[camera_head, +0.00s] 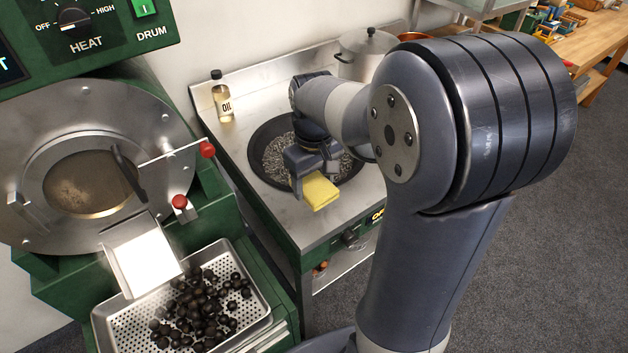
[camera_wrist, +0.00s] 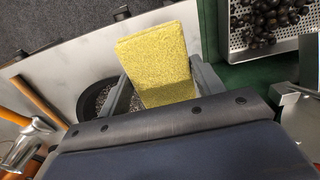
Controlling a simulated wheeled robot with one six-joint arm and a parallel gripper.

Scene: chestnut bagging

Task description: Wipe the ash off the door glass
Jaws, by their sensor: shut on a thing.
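The door glass (camera_head: 92,184) is a round pane in the steel drum door at the left of the head view. It looks brownish and hazy, with a dark handle across its right side. My gripper (camera_head: 312,172) is shut on a yellow sponge (camera_head: 320,191). It holds the sponge above the steel counter, near the front edge of a dark round pan, well to the right of the door. In the wrist view the sponge (camera_wrist: 160,62) sits between the two grey fingers (camera_wrist: 163,88). The door glass is not in the wrist view.
A perforated tray (camera_head: 110,325) of dark chestnuts stands below the door's chute (camera_head: 146,262). Red-knobbed levers (camera_head: 207,149) stick out beside the door. An oil bottle (camera_head: 222,97) and a lidded pot (camera_head: 362,52) stand at the counter's back. The dark pan (camera_head: 262,150) holds grey grainy material.

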